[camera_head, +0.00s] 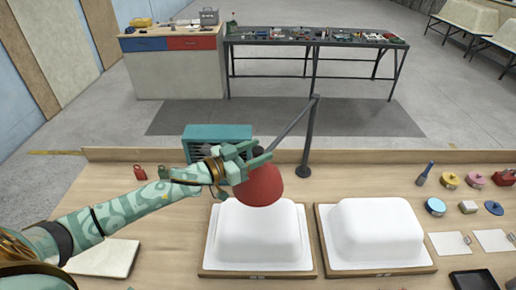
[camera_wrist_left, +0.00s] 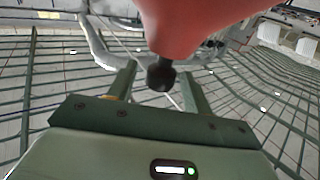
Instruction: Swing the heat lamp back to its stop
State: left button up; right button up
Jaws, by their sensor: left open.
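The heat lamp has a red dome shade (camera_head: 264,187) hanging over the left white tub shell (camera_head: 258,235). Its slanted arm (camera_head: 291,121) runs up to a dark upright post (camera_head: 305,145) on the bench. My left gripper (camera_head: 257,152) is at the top of the shade, with its fingers apart. In the left wrist view the red shade (camera_wrist_left: 205,20) fills the top. A black knob (camera_wrist_left: 161,76) on it sits between the two open fingers, with gaps on both sides. My right gripper is not in view.
A second white shell (camera_head: 375,232) lies to the right on its wooden board. A teal box (camera_head: 217,133) stands behind my left gripper. Jars, tins and cards (camera_head: 450,243) lie at the right of the bench. A raised lip (camera_head: 400,158) runs along the back edge.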

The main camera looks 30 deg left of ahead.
pick_arm(q)
jog(key=shift+w+d, duration=0.2)
jog(key=shift+w, duration=0.2)
grip_shut()
jog(key=shift+s+d, duration=0.1)
